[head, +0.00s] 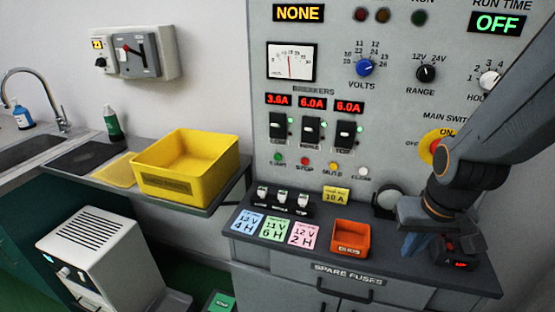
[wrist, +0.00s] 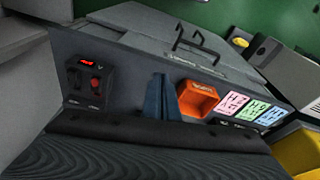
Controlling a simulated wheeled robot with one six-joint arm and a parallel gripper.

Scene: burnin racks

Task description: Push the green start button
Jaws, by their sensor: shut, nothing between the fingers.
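The green start button (head: 278,157) is a small round button at the left end of a row low on the grey panel (head: 390,130), under the breakers. A red stop button (head: 305,161) is beside it. My gripper (head: 410,245) is shut and empty, pointing down over the right part of the bench in the head view, well to the right of the green button and lower. In the wrist view my gripper (wrist: 160,95) shows as blue-grey fingers together, with the bench behind them. The green button is not visible in the wrist view.
An orange bin (head: 351,239) and coloured cards (head: 275,229) lie on the bench, with small switches (head: 282,200) behind. A small red-display unit (head: 460,262) stands by my gripper. A yellow crate (head: 185,167) is left.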

